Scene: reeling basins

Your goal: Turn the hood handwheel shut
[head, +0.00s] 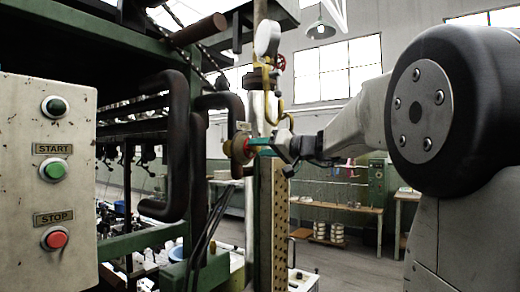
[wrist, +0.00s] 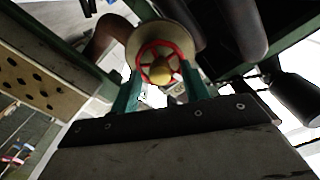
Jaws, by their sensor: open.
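A small red handwheel (wrist: 146,52) with a yellow hub shows in the wrist view, in front of a round tan disc or flange (wrist: 184,35). In the head view the handwheel (head: 246,148) is partly hidden by my fingers, beside a dark bent pipe. My gripper (head: 262,145) reaches it from the right. In the wrist view my gripper (wrist: 162,80) is open, with one green finger on each side of the wheel's lower part. I cannot tell whether the fingers touch the rim.
A second red wheel (head: 280,62) sits higher, by a white gauge (head: 267,39) and yellow pipe (head: 270,95). A perforated post (head: 280,225) stands below my gripper. Dark bent pipes (head: 176,140) stand left. A control box (head: 50,150) with START and STOP buttons is at far left.

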